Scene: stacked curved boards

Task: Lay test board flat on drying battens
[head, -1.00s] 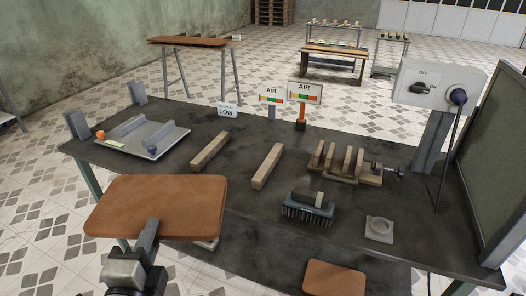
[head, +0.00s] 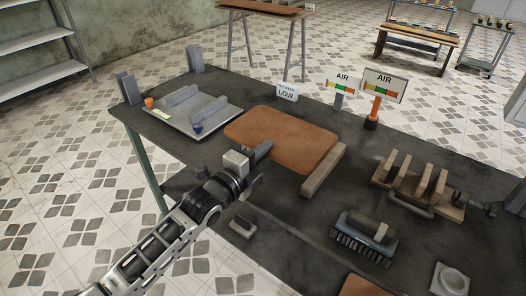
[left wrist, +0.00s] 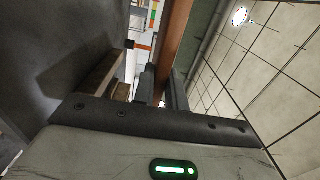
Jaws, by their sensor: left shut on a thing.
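The test board (head: 282,136) is a flat, reddish-brown panel with rounded corners. In the head view it lies roughly level over the area of the drying battens. The right batten (head: 324,172) shows along the board's right edge; the left batten is hidden. I cannot tell whether the board touches the battens. My left gripper (head: 260,153) is shut on the board's near edge. In the left wrist view the board (left wrist: 174,42) shows edge-on between the fingers, with a wooden batten (left wrist: 101,76) apart from it on the left. My right gripper is not in view.
A grey tray (head: 187,113) stands left of the board. A LOW sign (head: 287,92) and two AIR signs (head: 385,84) stand behind it. A brush (head: 366,238), a slotted wooden rack (head: 420,185) and another brown board (head: 364,287) are to the right and front.

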